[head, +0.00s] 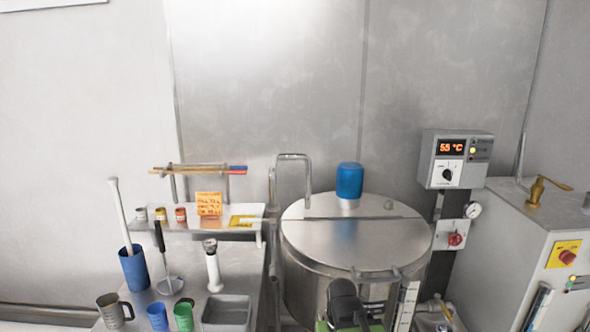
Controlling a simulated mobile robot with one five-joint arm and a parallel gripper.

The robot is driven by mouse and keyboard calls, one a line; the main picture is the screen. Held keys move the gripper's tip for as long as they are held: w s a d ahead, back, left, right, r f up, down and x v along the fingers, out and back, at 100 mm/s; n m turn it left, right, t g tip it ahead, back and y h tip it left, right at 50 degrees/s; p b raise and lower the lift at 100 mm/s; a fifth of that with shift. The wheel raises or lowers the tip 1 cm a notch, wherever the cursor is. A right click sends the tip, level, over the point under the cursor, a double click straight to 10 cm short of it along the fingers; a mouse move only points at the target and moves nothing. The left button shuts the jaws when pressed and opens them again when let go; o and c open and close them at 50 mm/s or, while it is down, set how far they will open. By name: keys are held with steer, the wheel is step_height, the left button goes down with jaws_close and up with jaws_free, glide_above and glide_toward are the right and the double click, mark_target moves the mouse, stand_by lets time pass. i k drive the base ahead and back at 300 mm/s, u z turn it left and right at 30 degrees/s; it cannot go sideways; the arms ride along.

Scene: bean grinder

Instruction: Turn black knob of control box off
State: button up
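The control box (457,158) is a grey box on the back wall at the right, with a lit orange-red display reading about 55 °C. Its black knob (448,174) sits on a white dial plate below the display; its pointer is too small to read surely. A small yellow light shows right of the display. A black and green end part of my arm, with my gripper (346,302), shows at the bottom edge, in front of the steel vat and well below and left of the box. Its fingers cannot be made out.
The round steel vat (314,236) with a blue-capped motor (349,181) stands left of the box. A red switch (455,240) and gauge are below the box. A steel cabinet (502,246) stands right. A table (232,258) with cups is left.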

mark_target(447, 175)
steer(key=u, duration=0.35)
steer(key=k, duration=0.1)
steer(key=u, duration=2.45)
steer(key=k, duration=1.55)
steer(key=z, duration=1.15)
steer(key=i, duration=1)
steer(key=u, duration=0.1)
